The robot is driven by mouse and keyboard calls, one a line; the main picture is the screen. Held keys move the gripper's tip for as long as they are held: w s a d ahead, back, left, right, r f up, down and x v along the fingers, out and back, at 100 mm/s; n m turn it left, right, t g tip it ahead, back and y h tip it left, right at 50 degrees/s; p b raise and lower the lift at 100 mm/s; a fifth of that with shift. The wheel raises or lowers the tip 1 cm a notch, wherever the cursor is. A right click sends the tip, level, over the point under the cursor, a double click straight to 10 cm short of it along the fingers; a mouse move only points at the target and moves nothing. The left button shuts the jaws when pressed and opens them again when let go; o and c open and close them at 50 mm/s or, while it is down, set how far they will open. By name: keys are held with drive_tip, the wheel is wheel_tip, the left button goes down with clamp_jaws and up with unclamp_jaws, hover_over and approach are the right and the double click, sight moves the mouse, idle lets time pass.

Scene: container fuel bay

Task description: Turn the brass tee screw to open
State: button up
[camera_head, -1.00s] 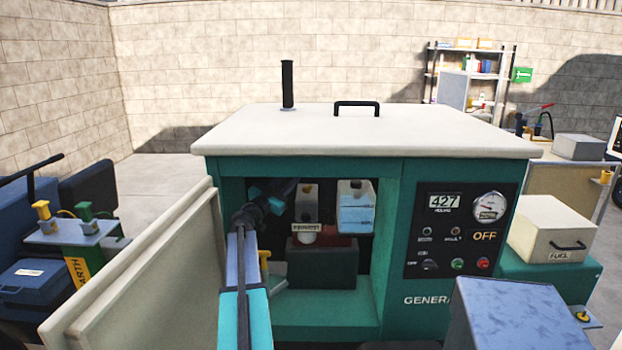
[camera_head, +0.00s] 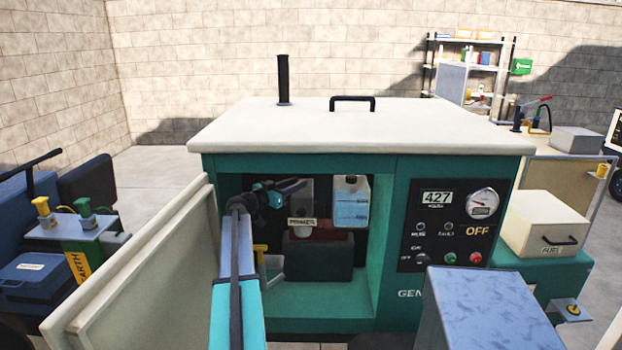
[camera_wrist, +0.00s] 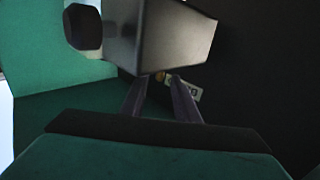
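A small brass piece (camera_wrist: 160,76), which may be the tee screw, shows under a grey metal housing (camera_wrist: 165,32) in the wrist view. Its shape is too small to tell. My gripper (camera_wrist: 159,78) has its two fingers apart, with the brass piece seen in the gap between their tips. I cannot tell whether they touch it. In the head view my gripper (camera_head: 303,186) reaches into the open generator bay, in front of the grey housing (camera_head: 304,211). It hides part of the housing, and I cannot make out the brass screw there.
A clear bottle with blue liquid (camera_head: 352,202) stands right of the housing. A white label (camera_head: 303,222) sits below it, above a dark block (camera_head: 318,260). A yellow handle (camera_head: 261,248) is beside my arm. The open door (camera_head: 150,265) stands left; the control panel (camera_head: 455,228) is right.

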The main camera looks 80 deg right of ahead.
sight(310, 184)
drive_tip(key=shift+s+d, duration=0.1)
drive_tip(key=shift+p+x, duration=0.35)
drive_tip(key=shift+x, duration=3.35)
clamp_jaws()
